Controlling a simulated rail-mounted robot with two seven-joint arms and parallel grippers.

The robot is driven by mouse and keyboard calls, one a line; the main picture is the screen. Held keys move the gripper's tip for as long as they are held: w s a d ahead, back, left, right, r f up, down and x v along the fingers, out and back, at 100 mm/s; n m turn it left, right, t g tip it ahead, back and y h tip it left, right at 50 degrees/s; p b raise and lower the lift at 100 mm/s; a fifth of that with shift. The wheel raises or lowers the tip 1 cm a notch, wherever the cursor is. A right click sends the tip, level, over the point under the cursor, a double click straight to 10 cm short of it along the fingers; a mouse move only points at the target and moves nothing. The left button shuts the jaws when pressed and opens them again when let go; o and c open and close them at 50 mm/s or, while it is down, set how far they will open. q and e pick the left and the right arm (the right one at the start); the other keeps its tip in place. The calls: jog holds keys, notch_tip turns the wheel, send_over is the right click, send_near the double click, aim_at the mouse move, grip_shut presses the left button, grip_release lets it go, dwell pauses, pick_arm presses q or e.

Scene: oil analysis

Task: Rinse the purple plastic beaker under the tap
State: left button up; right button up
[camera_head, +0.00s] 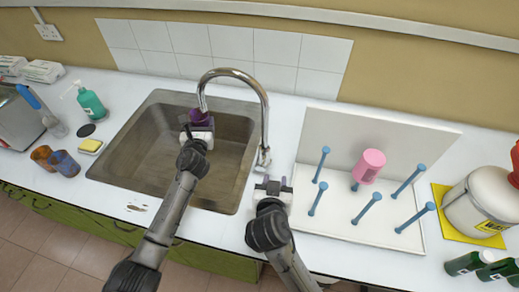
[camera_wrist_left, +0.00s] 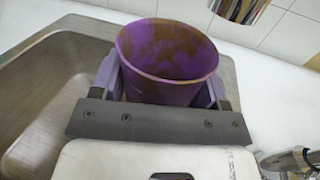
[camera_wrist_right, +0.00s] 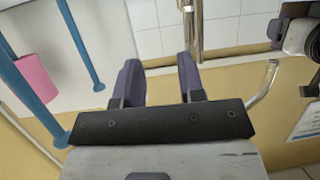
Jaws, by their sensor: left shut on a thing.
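The purple plastic beaker (camera_head: 201,117) is held over the sink (camera_head: 150,165), just under the spout of the chrome tap (camera_head: 264,105). In the left wrist view the beaker (camera_wrist_left: 165,60) shows brown-orange stains on its inner wall. My left gripper (camera_head: 197,132) is shut on the beaker, with one finger on each side; its fingers also show in the left wrist view (camera_wrist_left: 165,88). No water stream is visible. My right gripper (camera_head: 272,184) is open and empty between the sink and the drying rack; its fingers stand apart in the right wrist view (camera_wrist_right: 158,80).
A white drying rack (camera_head: 330,225) with blue pegs and a pink vessel (camera_head: 369,166) stands on the right. Orange (camera_head: 42,154) and blue (camera_head: 65,163) beakers, a sponge (camera_head: 90,146) and a green soap bottle (camera_head: 91,103) stand left. A white canister (camera_head: 480,205) stands far right.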

aim_at(260, 152)
jog(key=shift+w+a+r+n+t+y, duration=0.25)
jog(key=shift+w+a+t, duration=0.5)
jog(key=shift+w, duration=0.95)
jog(key=shift+w+a+r+n+t+y, duration=0.25)
jog(key=shift+w+a+t, duration=0.4)
jog(key=shift+w, duration=1.05)
jog(key=shift+w+a+r+n+t+y, duration=0.25)
jog(key=shift+w+a+t, duration=0.5)
jog(key=shift+w, duration=0.95)
jog(key=shift+d+f, duration=0.1)
jog(key=shift+f, duration=0.05)
grip_shut()
